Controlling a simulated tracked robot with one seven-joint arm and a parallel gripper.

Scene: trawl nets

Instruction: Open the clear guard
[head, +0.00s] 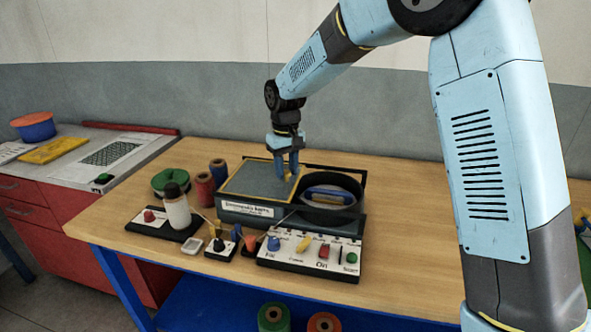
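A box-like machine (250,212) with a white label on its front stands on the wooden table. Its left top is a flat grey panel (257,181) with a yellow edge. This may be the clear guard, but I cannot tell for sure, since no clear sheet stands out. The panel appears to lie flat. Right of it is a dark round tub (331,211) with a blue and yellowish thing inside. My gripper (287,178) points down over the panel's right side. The gap between its fingers is too small to read, and I cannot tell whether they touch the panel.
A control panel (310,258) with coloured knobs stands in front of the machine. The table right of the machine (415,230) is clear.

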